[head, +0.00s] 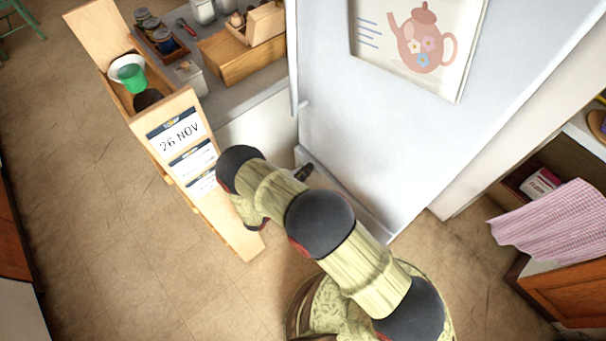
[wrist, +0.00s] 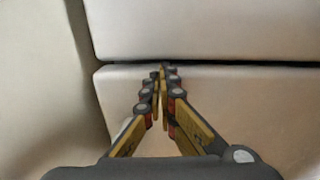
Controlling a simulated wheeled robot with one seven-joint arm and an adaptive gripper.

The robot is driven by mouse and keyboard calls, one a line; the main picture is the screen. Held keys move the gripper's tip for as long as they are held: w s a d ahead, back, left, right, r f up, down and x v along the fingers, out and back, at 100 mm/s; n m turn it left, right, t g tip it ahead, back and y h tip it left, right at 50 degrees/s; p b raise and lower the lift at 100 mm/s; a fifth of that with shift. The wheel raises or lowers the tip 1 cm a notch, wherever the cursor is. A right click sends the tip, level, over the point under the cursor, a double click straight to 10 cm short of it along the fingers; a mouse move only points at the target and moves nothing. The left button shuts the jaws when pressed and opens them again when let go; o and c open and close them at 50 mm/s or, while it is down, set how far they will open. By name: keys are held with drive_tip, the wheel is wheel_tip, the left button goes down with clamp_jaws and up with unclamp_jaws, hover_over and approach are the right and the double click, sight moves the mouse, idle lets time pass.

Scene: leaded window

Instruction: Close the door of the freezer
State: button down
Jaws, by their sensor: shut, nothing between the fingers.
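The white fridge-freezer (head: 330,95) stands at the upper middle of the head view, with a tall upper door. Below that door's bottom edge, a pale lower panel (head: 345,200), which looks like the freezer door, sticks out a little. In the wrist view, an upper panel (wrist: 220,30) and a lower panel (wrist: 265,105) are split by a dark horizontal gap. My gripper (head: 304,172) is at the left end of this lower panel; in the wrist view its fingers (wrist: 162,75) are together and empty, at the gap. I cannot tell whether they touch. My arm hides part of the lower panel.
A narrow wooden unit (head: 170,150) with a "26 NOV" sign, a white bowl and a green cup (head: 132,78) stands close to my arm's left. A pink checked cloth (head: 550,218) hangs at the right. The tiled floor (head: 90,230) at the left is clear.

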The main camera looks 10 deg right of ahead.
drive_tip(key=shift+s+a, duration=0.1)
drive_tip(key=shift+a, duration=0.05)
drive_tip(key=v, duration=1.1)
drive_tip(key=shift+s+a, duration=0.25)
drive_tip(key=shift+a, duration=0.05)
